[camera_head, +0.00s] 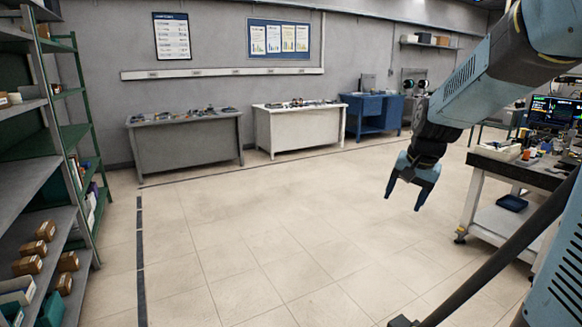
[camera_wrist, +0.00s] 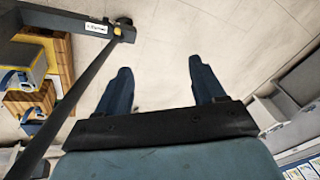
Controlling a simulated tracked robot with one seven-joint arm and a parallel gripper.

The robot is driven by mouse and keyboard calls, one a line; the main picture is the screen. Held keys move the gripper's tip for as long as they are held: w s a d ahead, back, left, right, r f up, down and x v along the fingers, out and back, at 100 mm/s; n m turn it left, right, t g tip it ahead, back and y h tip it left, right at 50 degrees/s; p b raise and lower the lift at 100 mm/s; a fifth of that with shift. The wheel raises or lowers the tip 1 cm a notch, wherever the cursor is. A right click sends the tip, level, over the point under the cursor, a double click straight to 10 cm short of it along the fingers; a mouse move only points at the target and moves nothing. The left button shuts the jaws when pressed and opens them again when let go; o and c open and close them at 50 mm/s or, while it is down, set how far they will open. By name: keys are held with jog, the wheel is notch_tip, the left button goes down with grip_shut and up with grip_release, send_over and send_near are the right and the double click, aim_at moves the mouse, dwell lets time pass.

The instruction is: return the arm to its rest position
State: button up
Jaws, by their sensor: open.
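My gripper (camera_head: 405,196) hangs from my raised arm at the right of the head view, pointing down over the open floor. Its two fingers are spread apart with nothing between them. In the wrist view my gripper (camera_wrist: 158,85) also shows open, with only pale floor tiles beyond the fingertips. My arm reaches in from the upper right of the head view, with its elbow high and its forearm slanting down to the left.
A workbench (camera_head: 487,168) with monitors stands at the right, near my arm. Green-framed shelves (camera_head: 75,135) with boxes line the left. A grey desk (camera_head: 186,150), a white desk (camera_head: 300,132) and a blue desk (camera_head: 374,120) stand along the back wall. The middle floor (camera_head: 260,220) is clear.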

jog(key=s+a+r+n+t, duration=0.1)
jog(key=s+a+r+n, duration=0.1)
jog(key=s, duration=0.9)
jog(key=s+a+r+n+t+h, duration=0.1)
jog(key=s+a+r+n, duration=0.1)
jog(key=s, duration=0.8)
jog(key=shift+s+a+r+n, duration=0.15)
jog(key=shift+s+r+n, duration=0.2)
jog(key=shift+r+n, duration=0.55)
jog(key=shift+f, duration=0.15)
